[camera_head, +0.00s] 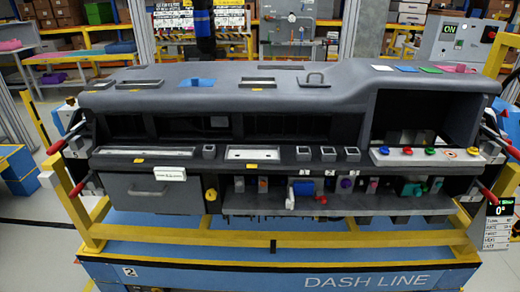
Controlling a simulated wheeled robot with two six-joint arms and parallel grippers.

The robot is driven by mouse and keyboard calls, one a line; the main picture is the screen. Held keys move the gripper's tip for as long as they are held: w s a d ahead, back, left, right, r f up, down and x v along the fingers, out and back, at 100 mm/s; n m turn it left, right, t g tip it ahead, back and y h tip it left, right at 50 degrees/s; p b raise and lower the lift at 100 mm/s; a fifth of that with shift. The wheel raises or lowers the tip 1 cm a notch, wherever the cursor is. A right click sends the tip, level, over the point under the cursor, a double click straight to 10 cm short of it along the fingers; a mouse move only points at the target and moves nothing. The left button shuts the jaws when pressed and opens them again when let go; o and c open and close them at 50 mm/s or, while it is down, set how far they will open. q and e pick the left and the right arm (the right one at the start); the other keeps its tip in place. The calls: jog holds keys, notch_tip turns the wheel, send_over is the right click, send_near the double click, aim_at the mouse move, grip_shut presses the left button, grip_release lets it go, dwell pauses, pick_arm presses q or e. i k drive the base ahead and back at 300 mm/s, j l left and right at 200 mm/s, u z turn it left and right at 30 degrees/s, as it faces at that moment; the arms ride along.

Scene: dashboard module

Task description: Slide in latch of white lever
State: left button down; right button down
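The grey dashboard module (232,82) rests on a yellow frame in the middle of the head view. A small white upright part (290,199), which looks like the white lever, stands at the left side of a blue block (303,187) on the lower shelf. It is too small to tell its latch or the latch's position. A small red part (321,199) sits just right of the blue block. Neither of my grippers is in view.
Red-tipped clamp handles (77,190) stick out at both ends of the yellow frame (270,243). A yellow knob (211,195) and several small coloured parts line the lower shelf. A row of coloured knobs (407,151) sits on a white panel at the right. The space before the dashboard is clear.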

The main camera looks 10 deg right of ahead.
aim_at(289, 203)
jog(key=j+z, duration=0.45)
jog(key=k+j+z, duration=0.15)
jog(key=j+z, duration=0.15)
jog(key=z, duration=0.15)
